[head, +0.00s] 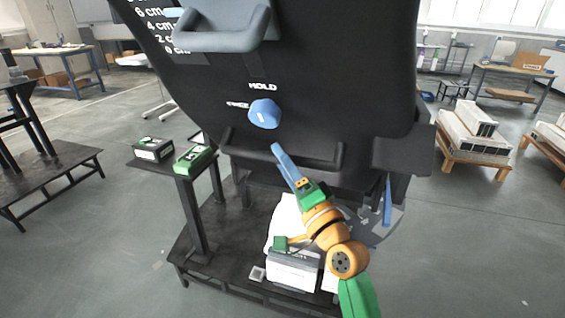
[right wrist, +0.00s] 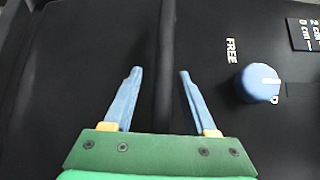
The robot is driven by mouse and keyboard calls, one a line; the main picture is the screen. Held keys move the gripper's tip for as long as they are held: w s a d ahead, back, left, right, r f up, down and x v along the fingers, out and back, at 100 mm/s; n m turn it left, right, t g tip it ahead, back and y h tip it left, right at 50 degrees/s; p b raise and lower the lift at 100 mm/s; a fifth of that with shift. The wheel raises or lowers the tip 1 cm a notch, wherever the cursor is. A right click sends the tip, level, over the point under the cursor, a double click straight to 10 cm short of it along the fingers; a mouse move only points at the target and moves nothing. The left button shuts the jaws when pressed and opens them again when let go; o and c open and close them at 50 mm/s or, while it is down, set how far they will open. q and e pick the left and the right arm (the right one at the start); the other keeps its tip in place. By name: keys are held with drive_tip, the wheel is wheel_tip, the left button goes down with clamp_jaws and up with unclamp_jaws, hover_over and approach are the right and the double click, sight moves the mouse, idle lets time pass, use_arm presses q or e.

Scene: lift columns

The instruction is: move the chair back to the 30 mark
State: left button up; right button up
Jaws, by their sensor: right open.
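The chair back is a large black panel (head: 330,60) filling the upper middle of the head view. White centimetre marks (head: 165,30), low numbers only, show at its upper left; no 30 mark is in view. A blue knob (head: 264,113) sits by the words HOLD and FREE; it also shows in the right wrist view (right wrist: 259,83). A black bar handle (head: 285,151) runs along the panel's lower part. My right gripper (head: 284,161) is open at this bar; in the right wrist view, the bar (right wrist: 165,60) runs between its fingers. Contact is unclear. My left gripper is out of view.
A grey handle (head: 222,38) is higher on the panel. A small black stand at left carries a dark box (head: 153,149) and a green box (head: 193,159). A blue lever (head: 388,203) hangs at the right. Workbenches and pallets are farther back, with open floor between.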

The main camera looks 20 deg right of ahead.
drive_tip(key=b+v, duration=0.1)
drive_tip(key=v, duration=0.5)
drive_tip(key=shift+s+f, duration=0.15)
drive_tip(key=shift+s, duration=0.25)
drive_tip(key=shift+d, duration=0.1)
